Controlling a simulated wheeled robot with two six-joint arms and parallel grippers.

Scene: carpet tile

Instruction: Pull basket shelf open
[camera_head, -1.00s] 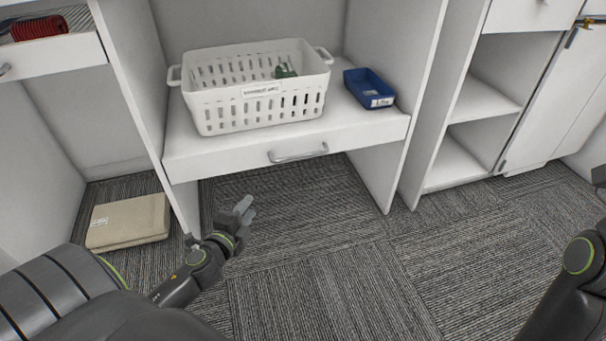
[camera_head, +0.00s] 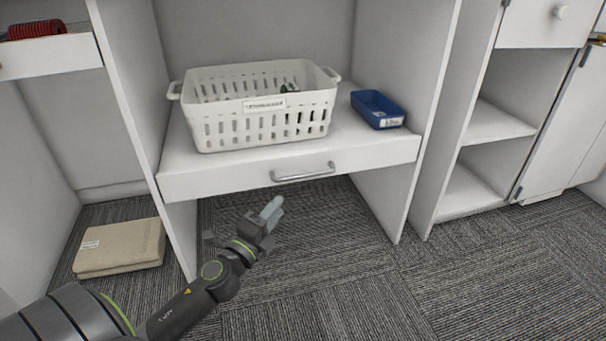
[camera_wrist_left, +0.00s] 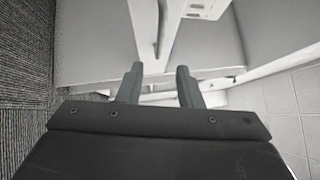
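The white basket shelf (camera_head: 230,176) has a flat front with a silver bar handle (camera_head: 303,173). A white slotted basket (camera_head: 258,108) stands on it. My left gripper (camera_head: 271,213) is below and a little left of the handle, apart from it. In the left wrist view, the fingers (camera_wrist_left: 160,85) are spread with nothing between them, and the handle (camera_wrist_left: 160,28) shows beyond them, between the two fingers. My right gripper is out of view.
A small blue bin (camera_head: 377,108) sits on the shelf right of the basket. A folded beige cloth (camera_head: 120,248) lies on the carpet at left. White side panels flank the shelf. Open carpet (camera_head: 340,260) lies in front. A red item (camera_head: 37,29) rests at upper left.

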